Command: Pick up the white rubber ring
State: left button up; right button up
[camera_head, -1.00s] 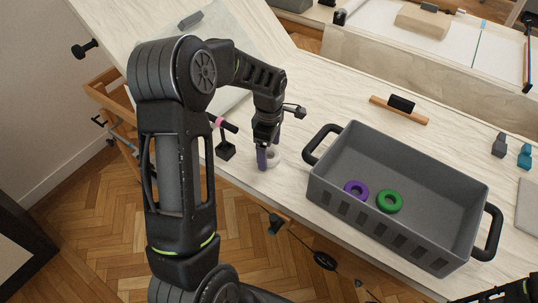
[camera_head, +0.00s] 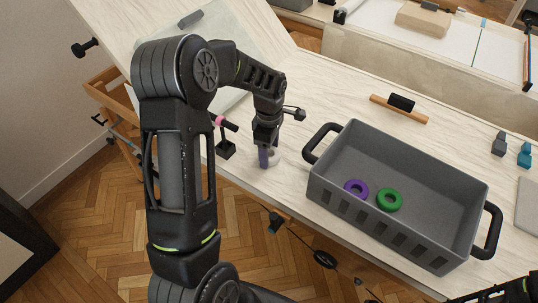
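The white rubber ring (camera_head: 274,158) lies on the pale wooden worktop, close to its front edge. The other finger is mostly hidden, so I cannot tell whether the fingers are shut on the ring's wall. The ring is partly covered by the gripper and appears to be at worktop level. Only a dark piece of my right arm shows in the bottom right corner; its gripper fingers do not show.
A grey crate (camera_head: 333,208) with black handles stands right of the ring, holding a purple ring (camera_head: 357,188) and a green ring (camera_head: 389,200). A small black stand (camera_head: 226,150) is left of the gripper. A wooden bar with a black block (camera_head: 400,105) lies behind the crate.

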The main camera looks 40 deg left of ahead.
pick_arm(q)
jog(key=c, duration=0.9)
notch_tip(320, 180, up, 10)
jog(key=shift+b, duration=0.4)
dwell(0.3)
